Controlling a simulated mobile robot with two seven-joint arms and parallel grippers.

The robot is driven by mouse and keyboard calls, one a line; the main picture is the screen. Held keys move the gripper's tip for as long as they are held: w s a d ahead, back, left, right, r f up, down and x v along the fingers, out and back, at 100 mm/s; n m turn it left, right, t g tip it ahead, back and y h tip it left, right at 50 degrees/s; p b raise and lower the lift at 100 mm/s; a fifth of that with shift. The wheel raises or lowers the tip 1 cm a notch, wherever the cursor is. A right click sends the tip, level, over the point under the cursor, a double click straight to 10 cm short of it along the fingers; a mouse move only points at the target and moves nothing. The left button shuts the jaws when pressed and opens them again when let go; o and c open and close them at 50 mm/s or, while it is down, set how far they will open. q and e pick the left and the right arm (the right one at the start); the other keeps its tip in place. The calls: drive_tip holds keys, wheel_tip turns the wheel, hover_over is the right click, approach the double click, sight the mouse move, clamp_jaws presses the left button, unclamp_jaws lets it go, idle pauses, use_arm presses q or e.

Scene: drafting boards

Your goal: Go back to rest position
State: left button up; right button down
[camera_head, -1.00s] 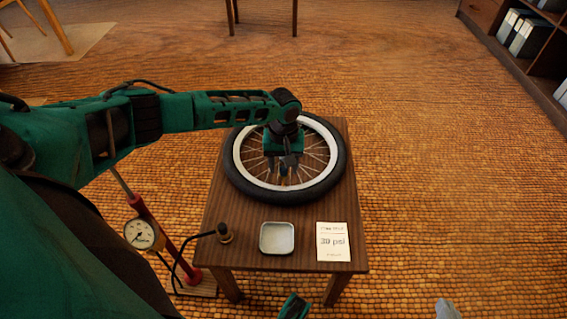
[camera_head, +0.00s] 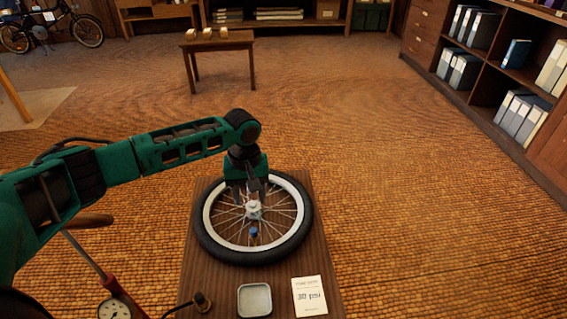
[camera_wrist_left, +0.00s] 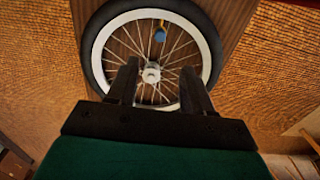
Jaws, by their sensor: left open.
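My left gripper (camera_head: 255,190) is above the wheel on the small wooden table. In the left wrist view the left gripper (camera_wrist_left: 157,75) has its two fingers apart with nothing held between them; the wheel hub shows beyond them. The wheel (camera_head: 297,238) has a black tire and a white rim and lies flat on the table (camera_head: 204,275). A small blue cap-like piece (camera_head: 253,232) sits inside the rim among the spokes; it also shows in the left wrist view (camera_wrist_left: 160,36). My right gripper is not in view.
A square metal tray (camera_head: 255,300), a card reading 30 psi (camera_head: 309,296) and a hose end (camera_head: 202,303) are at the table's front. A pump gauge (camera_head: 114,309) is at left. A shelf (camera_head: 480,80) stands at right, another table (camera_head: 218,42) behind. Floor right of the wheel is clear.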

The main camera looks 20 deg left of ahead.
use_arm(q)
drive_tip(key=s+d+f+m+t+h, duration=0.3)
drive_tip(key=s+d+f+m, duration=0.15)
drive_tip(key=d, duration=0.55)
drive_tip(key=s+d+f+m+t+h, duration=0.3)
drive_tip(key=s+d, duration=0.2)
drive_tip(key=d, duration=0.6)
drive_tip(key=s+a+r+m+t+y, duration=0.2)
drive_tip(key=s+a+r+t+y, duration=0.1)
drive_tip(key=s+a+r+t, duration=0.25)
drive_tip(key=s+a+r+y+p, duration=0.1)
drive_tip(key=s+a+r+p, duration=0.1)
drive_tip(key=r+p, duration=0.5)
drive_tip(key=a+p, duration=0.1)
drive_tip(key=p, duration=0.5)
drive_tip(key=shift+s+g, duration=0.3)
drive_tip(key=shift+g, duration=0.05)
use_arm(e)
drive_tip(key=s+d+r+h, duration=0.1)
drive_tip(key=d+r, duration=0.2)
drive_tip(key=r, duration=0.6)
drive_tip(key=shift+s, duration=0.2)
use_arm(q)
drive_tip(key=shift+n, duration=0.25)
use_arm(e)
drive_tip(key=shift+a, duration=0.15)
